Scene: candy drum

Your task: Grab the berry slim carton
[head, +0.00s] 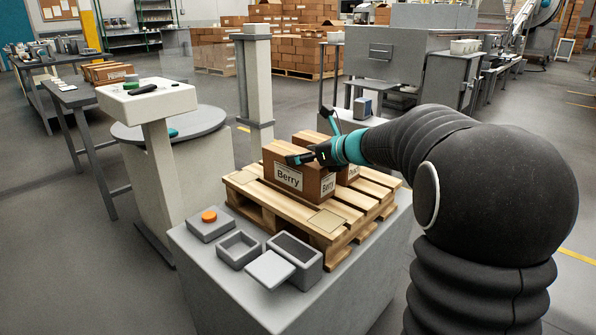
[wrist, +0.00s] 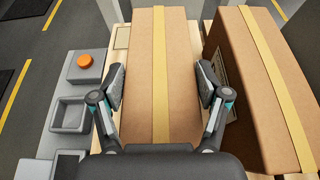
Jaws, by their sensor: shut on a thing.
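The berry slim carton (head: 289,177) is a brown box with a white "Berry" label, standing on a wooden pallet. In the wrist view the carton (wrist: 160,75) has a yellow tape strip along its top and lies between the two fingers. My gripper (head: 312,157) reaches it from the right in the head view. In the wrist view my gripper (wrist: 161,92) has one pad on each side of the carton, shut on it. The carton's lower part between the fingers is hidden by my gripper's body.
Another taped carton (wrist: 262,85) stands close on the right in the wrist view. The pallet (head: 328,221) rests on a grey block (head: 205,270) with an orange button (head: 209,216) and small open grey bins (head: 238,249). A pale pedestal (head: 160,170) stands at left.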

